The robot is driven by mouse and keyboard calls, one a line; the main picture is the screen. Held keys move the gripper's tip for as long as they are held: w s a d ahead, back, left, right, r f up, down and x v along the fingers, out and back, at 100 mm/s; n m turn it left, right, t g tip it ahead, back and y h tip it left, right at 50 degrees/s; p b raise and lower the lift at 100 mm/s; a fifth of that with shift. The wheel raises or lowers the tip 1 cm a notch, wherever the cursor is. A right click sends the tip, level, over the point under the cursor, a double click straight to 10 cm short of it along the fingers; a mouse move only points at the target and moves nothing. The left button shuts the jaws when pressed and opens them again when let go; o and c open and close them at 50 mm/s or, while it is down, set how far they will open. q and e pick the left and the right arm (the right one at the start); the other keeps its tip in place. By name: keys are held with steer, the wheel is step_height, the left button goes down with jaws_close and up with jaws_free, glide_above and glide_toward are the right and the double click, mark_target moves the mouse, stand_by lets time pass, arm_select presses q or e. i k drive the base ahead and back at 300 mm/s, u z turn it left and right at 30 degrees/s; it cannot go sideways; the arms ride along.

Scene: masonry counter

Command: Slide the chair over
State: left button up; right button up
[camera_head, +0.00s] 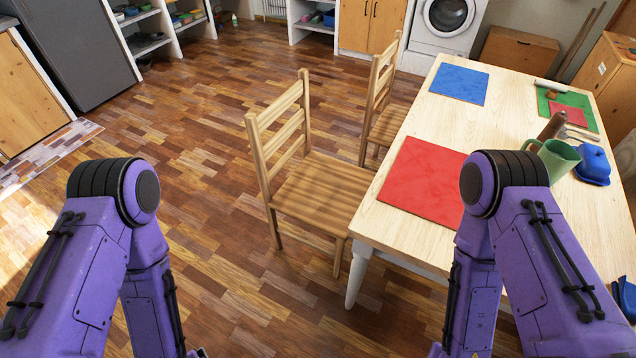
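A wooden chair (315,195) with a slatted back stands on the floor in the middle of the head view, at the left side of the table (450,123). Its back faces left, and the right part of its seat is close to the table's edge. A second wooden chair (388,122) stands behind it along the same side. My two purple arms come in from the lower left and lower right, both apart from the chairs. At most a small tip of my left gripper shows at the bottom edge; the fingers of both grippers are out of the picture.
The table holds a red mat (424,180), a blue mat (459,84), a green cup (556,158) and a blue object (592,164). A washing machine (446,22) and cabinets stand at the back. The wooden floor (190,150) left of the chairs is clear.

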mark_target(323, 187)
steer(key=u, duration=1.35)
steer(key=i, duration=4.05)
steer(key=z, duration=2)
steer(key=i, duration=2.15)
steer(key=z, duration=0.6)
